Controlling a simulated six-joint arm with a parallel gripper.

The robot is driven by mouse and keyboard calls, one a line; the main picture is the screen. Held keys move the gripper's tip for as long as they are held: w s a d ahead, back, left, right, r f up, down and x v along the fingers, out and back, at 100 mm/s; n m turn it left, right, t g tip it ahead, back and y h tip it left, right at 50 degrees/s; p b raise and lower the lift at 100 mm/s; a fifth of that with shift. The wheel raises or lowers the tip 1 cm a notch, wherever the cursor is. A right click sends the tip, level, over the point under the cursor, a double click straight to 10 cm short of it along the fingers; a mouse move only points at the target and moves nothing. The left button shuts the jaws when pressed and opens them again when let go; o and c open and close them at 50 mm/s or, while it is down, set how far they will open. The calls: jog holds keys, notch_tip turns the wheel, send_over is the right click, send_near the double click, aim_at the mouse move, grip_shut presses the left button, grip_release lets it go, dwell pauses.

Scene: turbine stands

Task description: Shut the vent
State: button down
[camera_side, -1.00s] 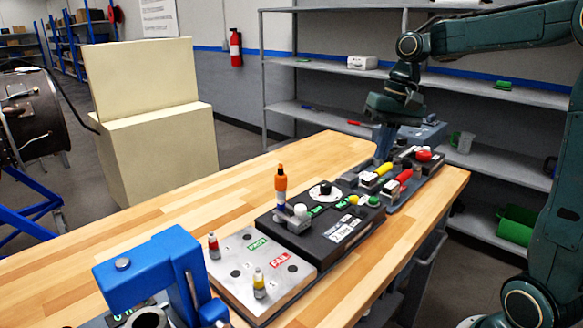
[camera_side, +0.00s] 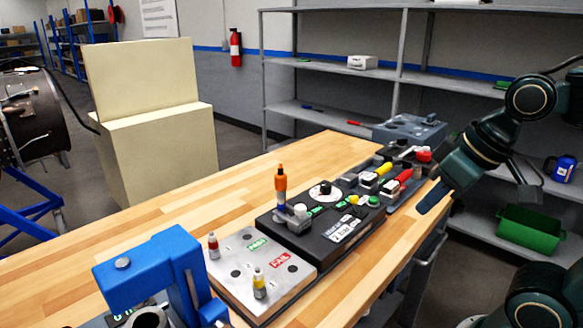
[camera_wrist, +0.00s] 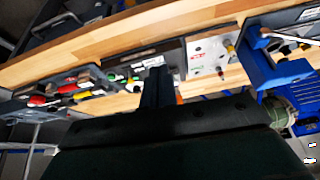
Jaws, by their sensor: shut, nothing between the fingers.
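The valve panel (camera_side: 398,201) lies at the far right end of the bench. It carries a yellow handle (camera_side: 384,169), a red handle (camera_side: 404,175), a red knob (camera_side: 424,157) and small white and dark parts. I cannot tell which of these is the vent. My gripper (camera_side: 427,202) is shut and empty, pointing down and left just off the bench's right edge, beside the panel and apart from it. In the wrist view the closed fingers (camera_wrist: 157,88) hide part of the black box, and the panel's red knob (camera_wrist: 38,100) shows at the left.
A black box (camera_side: 322,233) with a dial and buttons stands left of the panel. A grey block with holes (camera_side: 410,128) stands behind the panel. The bench's far strip is clear.

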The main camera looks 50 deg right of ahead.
jog(key=shift+s+f+n, duration=0.3)
jog(key=shift+s+f, duration=0.1)
jog(key=shift+s, duration=0.15)
jog(key=c, duration=1.3)
grip_release()
jog(key=shift+w+d+r, duration=0.1)
jog(key=shift+w+r, duration=0.05)
jog(key=shift+o, duration=0.2)
jog(key=w+d+r+m+g+h, duration=0.1)
jog(key=w+d+r, duration=0.2)
jog(key=w, duration=0.3)
jog(key=shift+w+d, duration=0.15)
jog(key=shift+w, duration=0.1)
jog(key=m+g, duration=0.2)
jog(key=g, duration=0.3)
send_over(354, 196)
jog(key=a, duration=0.2)
notch_tip(354, 196, down, 3)
jog(key=shift+w+r+h, duration=0.2)
jog(key=shift+w+h, duration=0.1)
jog(key=shift+w, duration=0.05)
jog(key=f, duration=0.4)
jog(key=d+f, duration=0.1)
jog(key=f, duration=0.8)
jog(key=shift+s+d+f, duration=0.3)
jog(key=shift+d+f, duration=0.05)
